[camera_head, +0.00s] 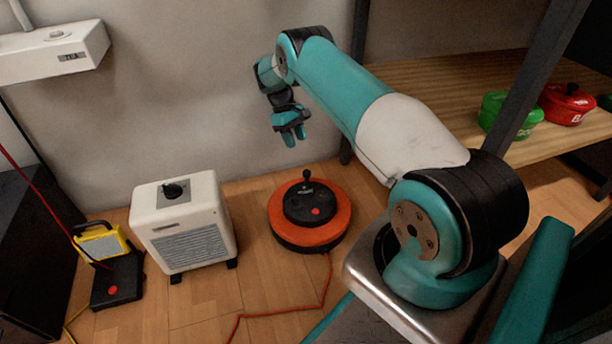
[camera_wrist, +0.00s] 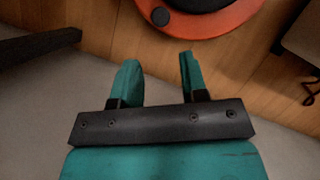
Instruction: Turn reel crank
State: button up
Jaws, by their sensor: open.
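The orange and black reel (camera_head: 322,228) lies flat on the wooden floor near the wall. Its crank (camera_head: 306,181) is a small dark knob that stands up from the far side of the black hub (camera_head: 309,203). A red button sits on the hub. My gripper (camera_head: 292,136) hangs above and behind the reel, apart from it. In the wrist view my gripper (camera_wrist: 157,75) is open with nothing between its two teal fingers.
A white heater (camera_head: 183,224) stands left of the reel. Farther left is a yellow lamp (camera_head: 102,243) on a black base. A red cable (camera_head: 280,312) runs from the reel across the floor. A shelf (camera_head: 455,85) with green (camera_head: 507,115) and red (camera_head: 566,103) pots stands at right.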

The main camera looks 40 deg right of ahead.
aim_at(307, 172)
jog(key=b+x, duration=0.5)
jog(key=x, duration=0.6)
jog(key=shift+s+f+b, duration=0.1)
jog(key=shift+f+b, duration=0.3)
jog(key=shift+r, duration=0.1)
grip_shut()
